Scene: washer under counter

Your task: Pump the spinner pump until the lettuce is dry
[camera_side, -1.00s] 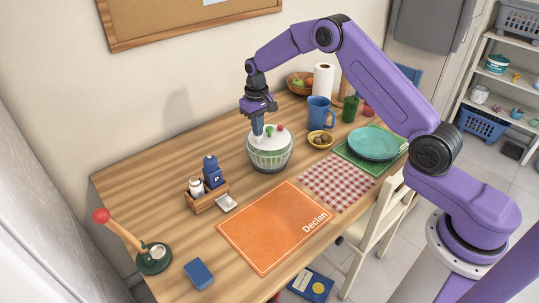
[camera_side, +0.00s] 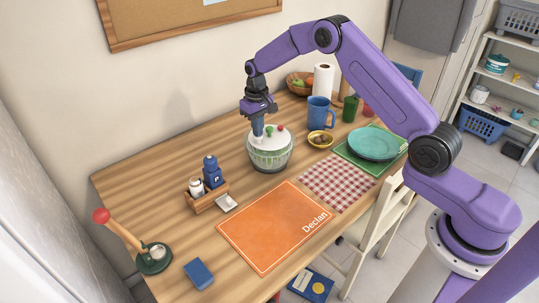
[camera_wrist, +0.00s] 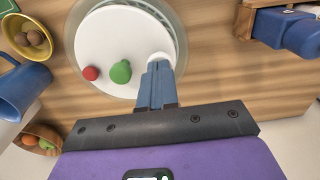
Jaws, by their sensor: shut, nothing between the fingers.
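The salad spinner (camera_side: 270,155) stands on the table with a white lid over a clear bowl, and green lettuce shows dimly through the side. In the wrist view the lid (camera_wrist: 115,45) carries a green knob (camera_wrist: 121,72) and a small red button (camera_wrist: 91,73). My gripper (camera_side: 257,134) points down at the lid's edge, beside the green knob. In the wrist view my gripper (camera_wrist: 160,66) is shut with its fingers together and nothing between them. Its tips are at a pale round spot on the lid's rim; I cannot tell whether they touch.
A blue mug (camera_side: 319,113) and a bowl of brown items (camera_side: 320,139) stand right of the spinner. A wooden caddy (camera_side: 206,196) with bottles stands to the left. An orange placemat (camera_side: 273,226) lies in front. Bare wood lies left of the spinner.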

